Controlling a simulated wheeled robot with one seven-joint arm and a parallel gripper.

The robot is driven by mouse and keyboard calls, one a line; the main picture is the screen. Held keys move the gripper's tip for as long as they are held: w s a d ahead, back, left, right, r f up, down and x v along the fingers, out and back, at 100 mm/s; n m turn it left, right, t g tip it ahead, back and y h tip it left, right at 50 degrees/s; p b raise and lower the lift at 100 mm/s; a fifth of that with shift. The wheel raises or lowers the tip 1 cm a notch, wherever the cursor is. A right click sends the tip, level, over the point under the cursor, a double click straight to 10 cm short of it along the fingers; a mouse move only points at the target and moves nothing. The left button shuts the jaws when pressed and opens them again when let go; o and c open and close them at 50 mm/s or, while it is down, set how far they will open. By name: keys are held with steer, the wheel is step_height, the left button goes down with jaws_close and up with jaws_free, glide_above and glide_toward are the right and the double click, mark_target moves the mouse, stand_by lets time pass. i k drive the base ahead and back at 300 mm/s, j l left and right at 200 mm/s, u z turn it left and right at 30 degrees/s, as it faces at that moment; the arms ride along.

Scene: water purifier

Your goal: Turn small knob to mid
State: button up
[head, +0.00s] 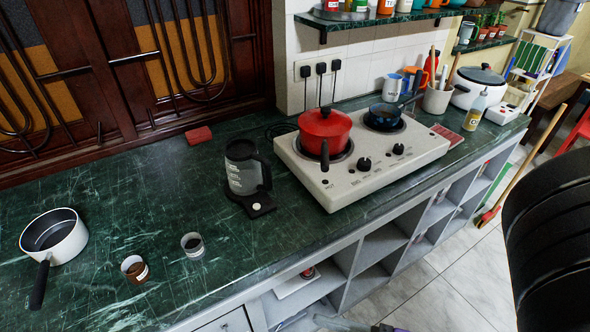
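A white two-burner stove (380,172) stands on the green counter. Two black knobs sit on its front panel. The left knob (364,164) looks a little larger, and the right, smaller knob (398,148) is below the blue pan (385,116). The pointer direction of both knobs is too small to read. A red pot (324,129) with a lid sits on the left burner, its dark handle reaching over the stove's front. I cannot make out my gripper in the head view, and nothing is seen touching the knobs.
A dark kettle (242,170) on its base stands left of the stove. A white saucepan (54,238) and two small cups (135,268) (192,244) are on the left counter. A black ribbed object (552,235) fills the right edge. Floor (455,295) shows before the shelves.

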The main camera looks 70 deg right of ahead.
mark_target(398, 149)
steer(key=z, duration=1.7)
